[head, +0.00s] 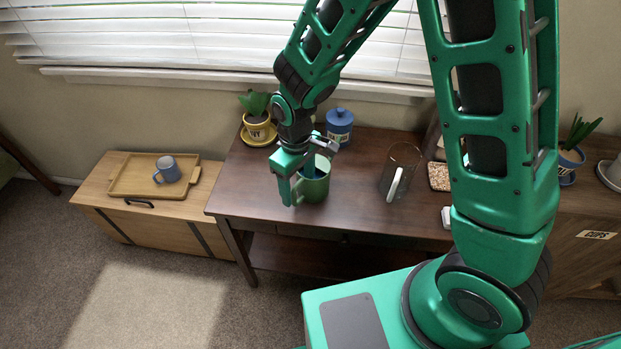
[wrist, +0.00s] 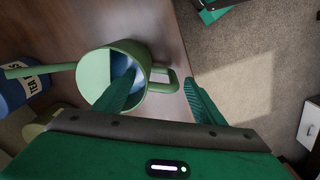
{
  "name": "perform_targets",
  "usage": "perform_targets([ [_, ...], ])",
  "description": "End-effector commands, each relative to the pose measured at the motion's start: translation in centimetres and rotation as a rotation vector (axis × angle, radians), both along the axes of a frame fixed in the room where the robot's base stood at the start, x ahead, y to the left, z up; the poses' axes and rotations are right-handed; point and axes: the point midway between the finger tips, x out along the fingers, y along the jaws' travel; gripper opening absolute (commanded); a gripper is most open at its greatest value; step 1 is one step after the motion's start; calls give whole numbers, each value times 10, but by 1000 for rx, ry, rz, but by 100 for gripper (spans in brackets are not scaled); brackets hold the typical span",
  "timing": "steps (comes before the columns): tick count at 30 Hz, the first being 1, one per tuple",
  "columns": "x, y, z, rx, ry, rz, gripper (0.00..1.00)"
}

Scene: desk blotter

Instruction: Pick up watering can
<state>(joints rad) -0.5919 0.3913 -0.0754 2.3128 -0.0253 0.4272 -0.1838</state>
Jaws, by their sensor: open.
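The green watering can (head: 315,187) stands upright near the left front of the dark wooden desk (head: 255,185). In the wrist view its open round body (wrist: 95,75) faces me, with the spout pointing left and the looped handle on the right. My gripper (head: 298,182) is at the can's handle side, pointing down. In the wrist view my gripper (wrist: 160,94) is open. One finger overlaps the can's opening and the other is beyond the handle, so the handle shows between them. I cannot tell whether either finger touches the can. Part of the can is hidden by my gripper in the head view.
A blue canister (head: 340,124) stands behind the can, and a potted plant (head: 257,127) stands back left. A clear pitcher (head: 407,155) is to the right. A mug (head: 167,169) sits on a tray (head: 122,179) on the low wooden chest at left.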

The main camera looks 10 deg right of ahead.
Motion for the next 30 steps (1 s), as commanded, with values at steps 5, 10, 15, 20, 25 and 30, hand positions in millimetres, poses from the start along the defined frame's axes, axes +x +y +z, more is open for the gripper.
perform_targets([
  [5,-1,-1,-25,-2,2,0,64],
  [10,-1,-1,-33,-1,1,0,64],
  [15,-1,-1,-33,0,0,0,64],
  [20,-1,-1,-33,0,0,0,35],
  [25,0,-1,-33,0,-1,-1,0],
  [30,0,-1,-33,0,-1,-1,0],
])
